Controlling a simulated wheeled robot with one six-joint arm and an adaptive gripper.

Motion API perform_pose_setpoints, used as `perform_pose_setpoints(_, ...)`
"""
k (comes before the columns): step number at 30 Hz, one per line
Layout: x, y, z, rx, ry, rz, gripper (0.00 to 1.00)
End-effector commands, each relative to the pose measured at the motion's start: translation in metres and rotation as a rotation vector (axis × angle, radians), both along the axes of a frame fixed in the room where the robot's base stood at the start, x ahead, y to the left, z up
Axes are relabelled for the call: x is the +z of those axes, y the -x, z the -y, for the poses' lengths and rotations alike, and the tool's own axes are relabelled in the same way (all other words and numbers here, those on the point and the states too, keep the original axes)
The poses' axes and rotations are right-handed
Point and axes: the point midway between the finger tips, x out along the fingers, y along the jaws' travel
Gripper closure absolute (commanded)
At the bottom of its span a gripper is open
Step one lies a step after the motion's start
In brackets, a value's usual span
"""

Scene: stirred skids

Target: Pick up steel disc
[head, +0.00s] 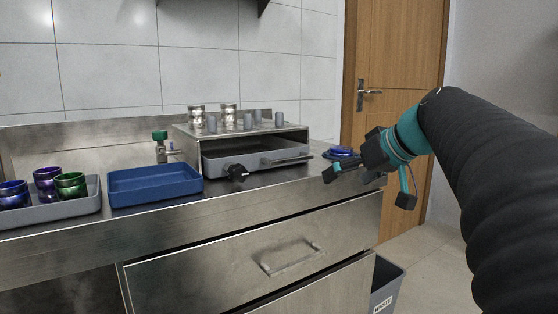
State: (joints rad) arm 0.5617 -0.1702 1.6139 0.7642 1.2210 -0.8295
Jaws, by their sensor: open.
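I cannot pick out a steel disc for certain. Two shiny silver pieces (228,114) stand on the steel box (290,134) on the counter, among several small grey cylinders (249,121); whether either is a disc is too small to tell. My gripper (368,187) is open and appears empty, with its fingers spread, at the counter's right end. It is well to the right of the silver pieces. A blue round thing (342,152) lies on the counter just behind my gripper, partly hidden by it.
An empty-looking blue tray (155,187) and a grey tray (92,207) with coloured cups stand left. A green-topped valve (160,140) is behind. A waste bin (388,287) stands below right.

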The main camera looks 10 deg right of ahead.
Motion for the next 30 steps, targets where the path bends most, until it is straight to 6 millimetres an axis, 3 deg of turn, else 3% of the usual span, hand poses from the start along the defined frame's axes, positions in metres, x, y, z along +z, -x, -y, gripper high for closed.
perform_pose_setpoints(1,0.009,-0.013,0.025,0.009,0.002,0.054,0.04)
perform_pose_setpoints(6,0.049,-0.033,0.084,0.068,0.039,0.231,0.04)
perform_pose_setpoints(11,0.069,-0.037,0.113,0.100,0.073,0.327,0.04)
perform_pose_setpoints(15,0.072,-0.044,0.116,0.112,0.082,0.352,0.04)
perform_pose_setpoints(24,0.052,-0.088,0.096,0.113,0.082,0.350,0.04)
perform_pose_setpoints(30,0.044,-0.108,0.089,0.112,0.082,0.351,0.04)
